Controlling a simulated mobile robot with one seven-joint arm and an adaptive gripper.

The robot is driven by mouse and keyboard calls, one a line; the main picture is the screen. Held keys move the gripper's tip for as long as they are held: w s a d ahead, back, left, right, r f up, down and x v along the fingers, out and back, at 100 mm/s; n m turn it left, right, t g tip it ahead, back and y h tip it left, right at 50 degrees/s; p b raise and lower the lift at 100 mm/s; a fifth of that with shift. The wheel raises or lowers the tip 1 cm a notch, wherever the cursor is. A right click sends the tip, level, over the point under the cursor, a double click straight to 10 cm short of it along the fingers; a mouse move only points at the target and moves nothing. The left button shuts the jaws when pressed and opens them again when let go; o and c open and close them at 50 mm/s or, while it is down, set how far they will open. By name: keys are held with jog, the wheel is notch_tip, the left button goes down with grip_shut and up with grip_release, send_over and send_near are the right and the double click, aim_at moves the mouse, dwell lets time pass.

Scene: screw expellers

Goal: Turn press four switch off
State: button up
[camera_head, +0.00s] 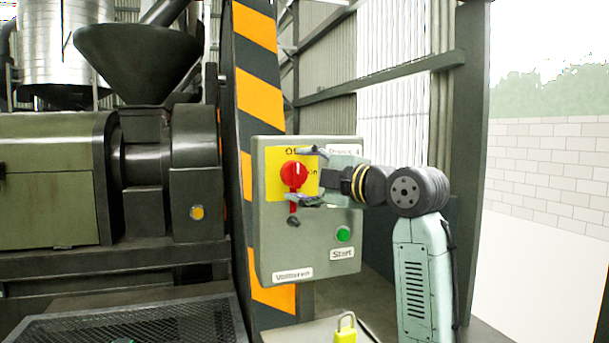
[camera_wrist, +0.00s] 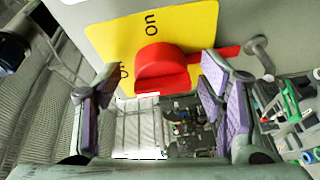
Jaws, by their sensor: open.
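The red rotary switch (camera_head: 294,175) sits on a yellow plate (camera_head: 275,188) on a grey control box (camera_head: 275,245). A pale mark on its knob points up, towards a partly hidden label starting with "O"; "on" is to its right. In the wrist view the red knob (camera_wrist: 165,70) lies just beyond the fingertips, with a red bar running right behind one finger. My gripper (camera_head: 308,176) reaches in from the right, one finger above the knob and one below. It also shows in the wrist view (camera_wrist: 160,88), open and empty. I cannot tell whether it touches the knob.
A green button (camera_head: 343,234) with a "Start" label (camera_head: 342,254) and a small dark knob (camera_head: 293,222) are lower on the box. A striped post (camera_head: 256,80) stands behind it. A yellow padlock (camera_head: 345,332) is below. The press (camera_head: 60,180) fills the left.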

jog(key=v, duration=1.2)
